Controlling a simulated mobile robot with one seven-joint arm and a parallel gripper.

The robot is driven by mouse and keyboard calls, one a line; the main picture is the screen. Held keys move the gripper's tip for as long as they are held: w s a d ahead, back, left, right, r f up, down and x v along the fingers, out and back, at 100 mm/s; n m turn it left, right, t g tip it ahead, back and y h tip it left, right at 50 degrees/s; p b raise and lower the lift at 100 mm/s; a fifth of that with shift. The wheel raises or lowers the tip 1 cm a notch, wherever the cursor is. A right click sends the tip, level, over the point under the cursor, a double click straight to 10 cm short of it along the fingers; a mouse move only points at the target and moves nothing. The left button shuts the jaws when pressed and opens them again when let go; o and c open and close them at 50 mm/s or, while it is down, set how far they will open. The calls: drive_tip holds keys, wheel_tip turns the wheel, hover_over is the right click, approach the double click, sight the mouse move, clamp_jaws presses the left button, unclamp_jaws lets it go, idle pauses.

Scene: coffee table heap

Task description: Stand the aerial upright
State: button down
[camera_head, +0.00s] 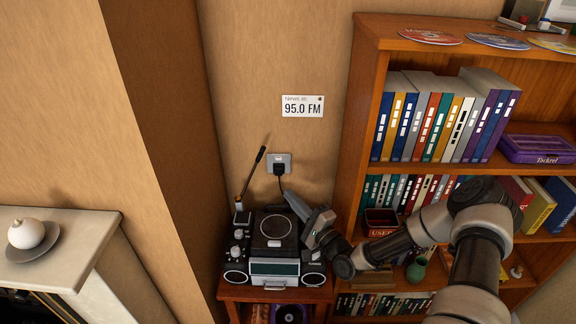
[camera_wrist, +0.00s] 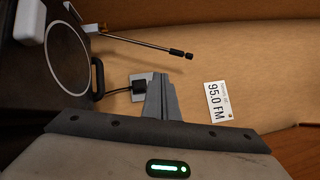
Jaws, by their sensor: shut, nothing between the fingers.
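The radio (camera_head: 273,268) stands on a small wooden cabinet against the wall. Its thin metal aerial (camera_head: 251,176) rises from the radio's back left corner and leans to the right, with a dark thicker tip. In the wrist view the aerial (camera_wrist: 145,44) is seen side-on, and its black tip is free. My gripper (camera_head: 288,196) is shut and empty, above the radio's right rear part. It is to the right of the aerial and apart from it. In the wrist view the closed fingers (camera_wrist: 160,88) point towards the wall, covering part of the socket area.
A wall socket (camera_head: 286,158) with a black plug and cord is behind the radio. A white "95.0 FM" card (camera_head: 303,106) is on the wall above. A wooden bookcase (camera_head: 364,75) with binders stands on the right. The wall space above the aerial is clear.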

drive_tip(key=w+a+r+m+t, duration=0.1)
drive_tip(key=w+a+r+m, duration=0.1)
drive_tip(key=w+a+r, duration=0.3)
drive_tip(key=w+a+b, duration=0.1)
drive_tip(key=w+a, duration=0.1)
drive_tip(key=w, duration=0.2)
drive_tip(key=shift+w+t+h, duration=0.15)
drive_tip(key=shift+t+h, duration=0.15)
drive_tip(key=shift+r, duration=0.15)
drive_tip(key=a+r+n+g+p, duration=0.2)
drive_tip(key=a+r+n+p, duration=0.1)
drive_tip(key=a, duration=0.4)
drive_tip(key=shift+w+a+n+h, duration=0.2)
drive_tip(key=shift+a+n+h, duration=0.1)
drive_tip(key=shift+n, duration=0.3)
drive_tip(key=shift+d, duration=0.1)
